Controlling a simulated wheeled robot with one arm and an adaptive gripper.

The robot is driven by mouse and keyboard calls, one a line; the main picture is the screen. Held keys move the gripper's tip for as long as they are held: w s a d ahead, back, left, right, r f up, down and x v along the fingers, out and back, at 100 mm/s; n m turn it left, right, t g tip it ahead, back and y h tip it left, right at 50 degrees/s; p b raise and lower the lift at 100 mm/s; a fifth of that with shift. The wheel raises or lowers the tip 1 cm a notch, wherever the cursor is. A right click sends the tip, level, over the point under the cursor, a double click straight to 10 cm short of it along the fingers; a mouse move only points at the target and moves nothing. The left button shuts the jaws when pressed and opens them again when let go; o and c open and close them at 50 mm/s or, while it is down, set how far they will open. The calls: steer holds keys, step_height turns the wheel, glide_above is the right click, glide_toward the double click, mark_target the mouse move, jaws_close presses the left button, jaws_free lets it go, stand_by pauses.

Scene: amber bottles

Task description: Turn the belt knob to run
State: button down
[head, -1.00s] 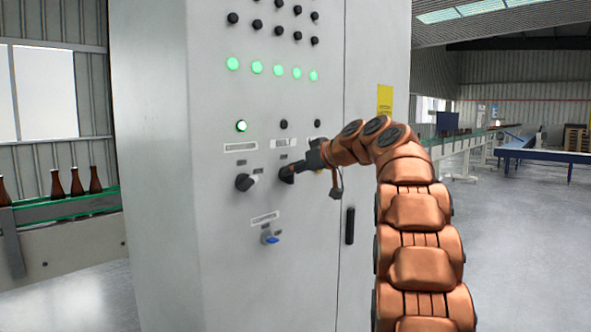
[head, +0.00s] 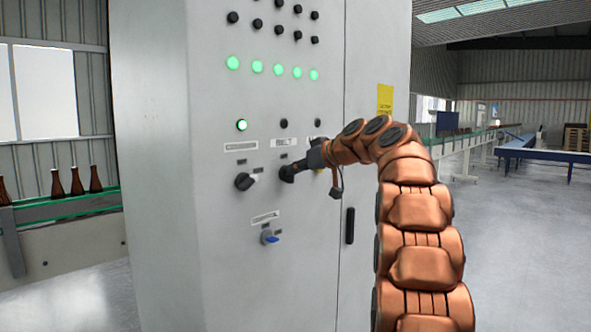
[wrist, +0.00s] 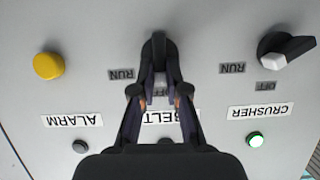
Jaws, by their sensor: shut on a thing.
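The grey control cabinet (head: 160,200) stands in front of me with the belt knob on its face. In the wrist view, which is upside down, the belt knob (wrist: 159,50) is a black knob between my fingertips, with a BELT label (wrist: 163,118) behind the fingers. RUN and OFF markings lie around it; the OFF mark is partly hidden. My gripper (wrist: 159,82) is shut on the knob. In the head view my gripper (head: 292,167) reaches the panel from the right and covers most of the knob.
The crusher knob (head: 245,181) is left of the belt knob, with a lit green lamp (head: 241,125) above it. A blue-handled knob (head: 270,237) sits below. A yellow alarm button (wrist: 47,66) is close by in the wrist view. Bottles (head: 77,182) stand on a conveyor at left.

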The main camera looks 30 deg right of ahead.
steer(key=m+y+p, duration=0.1)
steer(key=m+p, duration=0.1)
steer(key=p, duration=0.1)
steer(key=d+m+y+p, duration=0.1)
steer(key=m+y+p, duration=0.1)
steer(key=m+p, duration=0.1)
steer(key=m+y+p, duration=0.2)
steer(key=m+p, duration=0.1)
steer(key=p, duration=0.1)
steer(key=shift+w+d+f, duration=0.2)
steer(key=shift+d+f, duration=0.1)
steer(key=shift+f, duration=0.1)
stand_by(0.3)
steer(key=shift+d+f, duration=0.1)
steer(key=shift+f, duration=0.05)
stand_by(0.3)
steer(key=c, duration=1.2)
jaws_free()
